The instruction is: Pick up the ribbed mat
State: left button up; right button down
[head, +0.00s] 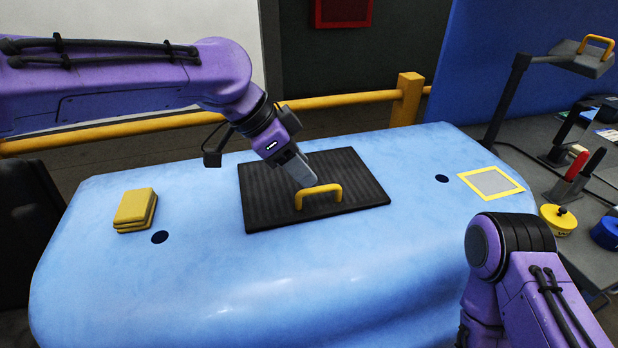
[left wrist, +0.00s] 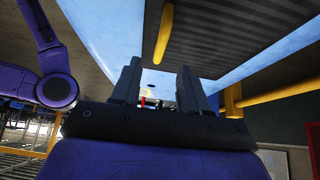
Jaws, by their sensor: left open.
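The ribbed mat (head: 265,200) is a black rectangle lying flat on the light blue table (head: 180,280). A yellow handle (head: 319,190) arches up from its front part. My left gripper (head: 303,175) is over the mat, just behind the handle and apparently a little above it. In the left wrist view the mat (left wrist: 235,40) and its handle (left wrist: 164,36) show at the top, beyond the fingers. The left gripper's two fingers (left wrist: 162,88) are apart with nothing held between them. My right arm is at the lower right of the head view, its gripper out of sight.
Folded yellow cloths or pads (head: 135,211) lie at the table's left. A yellow-edged square (head: 491,182) is at the right. A yellow rail (head: 350,98) runs behind the table. A grey side bench at the right holds a lamp-like stand (head: 505,100) and a yellow round object (head: 558,221).

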aim_at(318, 188)
pick_arm(q)
jog(key=shift+s+d+f, duration=0.65)
jog(key=shift+d+f, duration=0.05)
jog(key=w+f, duration=0.1)
jog(key=w+d+f+p, duration=0.1)
jog(key=f, duration=0.1)
jog(key=w+d+f+p, duration=0.1)
jog(key=f, duration=0.1)
jog(key=shift+f, duration=0.1)
jog(key=shift+s+d+f, duration=0.1)
jog(key=shift+d, duration=0.05)
jog(key=shift+s, duration=0.35)
jog(key=shift+c, duration=0.2)
jog(key=shift+w, duration=0.1)
grip_shut()
pick_arm(e)
jog(key=shift+s+r, duration=0.2)
jog(key=shift+r, duration=0.35)
jog(key=shift+s+r, duration=0.2)
jog(key=shift+r, duration=0.35)
